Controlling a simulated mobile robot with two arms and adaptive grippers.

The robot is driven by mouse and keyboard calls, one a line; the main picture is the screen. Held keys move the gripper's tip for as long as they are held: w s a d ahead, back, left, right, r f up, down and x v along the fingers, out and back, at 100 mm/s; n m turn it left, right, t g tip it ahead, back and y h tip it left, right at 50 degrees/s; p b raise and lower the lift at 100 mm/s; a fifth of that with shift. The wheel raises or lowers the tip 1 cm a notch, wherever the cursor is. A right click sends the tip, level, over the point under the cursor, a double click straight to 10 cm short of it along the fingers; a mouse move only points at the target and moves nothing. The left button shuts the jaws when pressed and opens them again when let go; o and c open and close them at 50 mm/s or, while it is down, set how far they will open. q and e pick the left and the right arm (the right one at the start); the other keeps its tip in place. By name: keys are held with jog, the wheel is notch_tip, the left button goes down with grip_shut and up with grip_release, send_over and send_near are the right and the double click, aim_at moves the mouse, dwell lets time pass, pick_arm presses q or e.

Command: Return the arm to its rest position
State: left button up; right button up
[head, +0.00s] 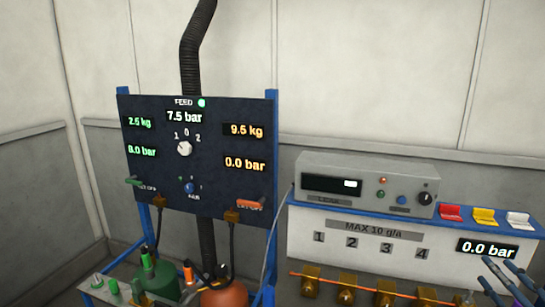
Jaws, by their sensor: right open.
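My right gripper (502,275) shows at the bottom right corner, with its dark fingers spread open and nothing seen between them. It is in front of the lower right part of the white panel (340,255), close below the 0.0 bar display (487,248). Its wrist and arm are cut off by the picture edge. My left gripper does not show.
A dark control panel (150,180) on a blue frame stands at the left, above a green cylinder (155,280) and an orange-red one (225,296). A grey instrument box (365,183) sits right of centre beside red, yellow and white switches (484,216). Brass valves (347,287) line the lower edge.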

jog(key=s+a+f+m+g+h, duration=0.2)
jog(key=s+a+f+m+g, duration=0.15)
jog(key=f, duration=0.35)
jog(key=s+a+f+m+g+h, duration=0.1)
jog(key=s+a+f+m+g, duration=0.2)
jog(key=f, duration=0.4)
jog(key=s+a+f+m+g+h, duration=0.2)
jog(key=s+a+f+m, duration=0.1)
jog(key=f+m, duration=0.3)
jog(key=s+a+f+g+y, duration=0.3)
jog(key=s+a+f, duration=0.1)
jog(key=s+a, duration=0.6)
jog(key=s+a+f+g+y, duration=0.2)
jog(key=s+a+f+g, duration=0.15)
jog(key=s+a, duration=0.55)
notch_tip(320, 180, down, 33)
jog(key=a+g+b, duration=0.2)
jog(key=b, duration=0.4)
pick_arm(q)
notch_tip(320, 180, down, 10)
jog(key=b, duration=0.4)
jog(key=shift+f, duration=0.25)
pick_arm(e)
jog(key=s+d+f+g, duration=0.1)
jog(key=s+d+f, duration=0.2)
jog(key=s+f, duration=1.4)
notch_tip(320, 180, down, 3)
jog(key=shift+r, duration=0.1)
